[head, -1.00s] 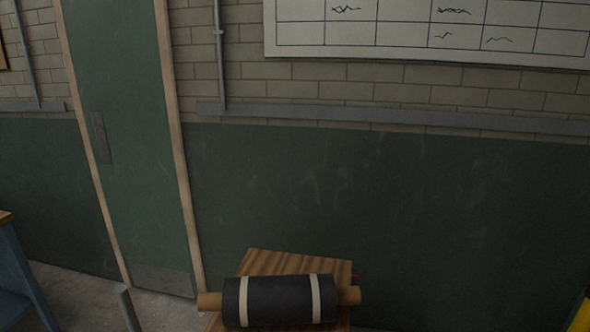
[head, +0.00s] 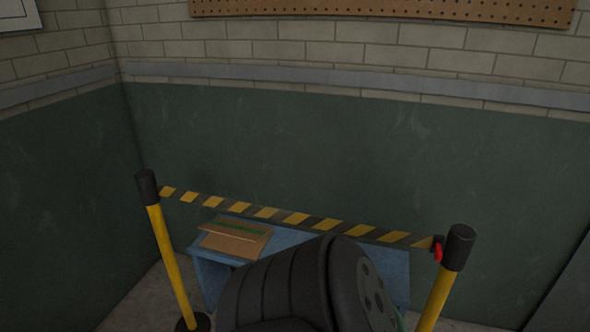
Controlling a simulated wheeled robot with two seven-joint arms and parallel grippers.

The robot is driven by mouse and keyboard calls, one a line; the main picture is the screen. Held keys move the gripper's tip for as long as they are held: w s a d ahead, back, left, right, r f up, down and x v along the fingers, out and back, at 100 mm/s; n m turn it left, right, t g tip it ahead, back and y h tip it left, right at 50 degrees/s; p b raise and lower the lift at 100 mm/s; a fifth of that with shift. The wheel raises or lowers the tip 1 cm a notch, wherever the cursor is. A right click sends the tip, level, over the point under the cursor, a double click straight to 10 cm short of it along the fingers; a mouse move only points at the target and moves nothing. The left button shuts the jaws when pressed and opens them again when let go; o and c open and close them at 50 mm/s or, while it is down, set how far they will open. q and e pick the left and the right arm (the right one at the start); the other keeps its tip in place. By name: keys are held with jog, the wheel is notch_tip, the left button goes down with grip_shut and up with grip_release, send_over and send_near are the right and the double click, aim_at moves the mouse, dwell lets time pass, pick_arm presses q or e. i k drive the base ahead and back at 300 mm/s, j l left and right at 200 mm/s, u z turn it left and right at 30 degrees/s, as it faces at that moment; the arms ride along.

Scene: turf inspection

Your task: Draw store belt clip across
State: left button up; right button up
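A yellow-and-black striped belt (head: 296,217) runs between two yellow posts with black heads. The left post (head: 169,255) and the right post (head: 436,295) stand on either side of a blue table. The belt's right end meets a dark piece with a red clip (head: 438,252) at the right post's head; whether it is latched I cannot tell. The belt's left end is at the left post's head. Neither of my grippers shows. A large dark rounded part at the bottom centre, which looks like my own arm, hides some of the table.
Behind the belt is the blue table (head: 290,238) with a brown cardboard piece (head: 236,238) bearing a green strip. A green-and-brick wall corner is behind, with a pegboard (head: 390,12) above. Bare floor shows at lower left.

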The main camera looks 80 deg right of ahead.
aim_at(438, 241)
jog(key=l+z, duration=0.2)
jog(key=z, duration=1.65)
jog(key=k+j+z, duration=0.1)
jog(key=z, duration=1.65)
